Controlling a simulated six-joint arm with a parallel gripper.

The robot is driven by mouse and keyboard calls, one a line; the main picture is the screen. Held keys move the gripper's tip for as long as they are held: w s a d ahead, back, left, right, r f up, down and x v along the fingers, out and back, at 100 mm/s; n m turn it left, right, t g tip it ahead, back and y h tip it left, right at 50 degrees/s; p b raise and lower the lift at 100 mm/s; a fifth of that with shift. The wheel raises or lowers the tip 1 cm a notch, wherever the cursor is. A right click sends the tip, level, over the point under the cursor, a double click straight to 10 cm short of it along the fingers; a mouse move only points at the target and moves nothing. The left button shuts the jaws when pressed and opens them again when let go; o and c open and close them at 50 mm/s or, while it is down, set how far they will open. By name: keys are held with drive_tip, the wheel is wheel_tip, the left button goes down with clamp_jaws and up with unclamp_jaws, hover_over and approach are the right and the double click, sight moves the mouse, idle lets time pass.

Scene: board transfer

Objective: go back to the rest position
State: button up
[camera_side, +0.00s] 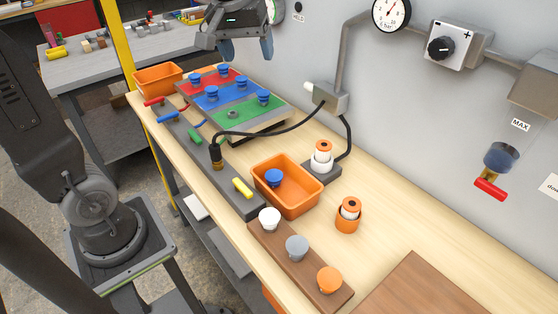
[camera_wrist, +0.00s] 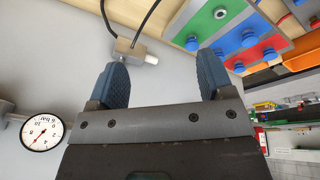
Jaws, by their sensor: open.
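My gripper (camera_side: 247,50) is raised above the far end of the workbench, near the wall. Its two blue fingers are apart with nothing between them. The wrist view also shows the gripper (camera_wrist: 162,68) spread and empty. Below it lies the board with a red (camera_side: 208,80), a blue (camera_side: 226,94) and a green section (camera_side: 250,112). Blue knobs stand on all three sections. The green section holds one blue knob (camera_side: 263,97) and a bare grey socket (camera_side: 233,113). Part of the board shows at the upper right of the wrist view (camera_wrist: 207,25).
An orange bin (camera_side: 316,190) holds a blue knob (camera_side: 274,177). Another orange bin (camera_side: 158,79) stands at the far end. A brown rack (camera_side: 282,252) carries white, grey and orange knobs. A wall box (camera_side: 328,99) with cables and a gauge (camera_side: 392,12) are along the wall.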

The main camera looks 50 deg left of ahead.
drive_tip(key=s+d+f+m+t, duration=0.1)
drive_tip(key=s+d+f+m, duration=0.2)
drive_tip(key=s, duration=0.4)
drive_tip(key=s+d+f+m+t, duration=0.1)
drive_tip(key=s+d+f+m, duration=0.2)
drive_tip(key=s, duration=0.5)
drive_tip(key=shift+s+d+f+m+h, duration=0.3)
drive_tip(key=shift+d+f+m, duration=0.15)
drive_tip(key=shift+m, duration=0.45)
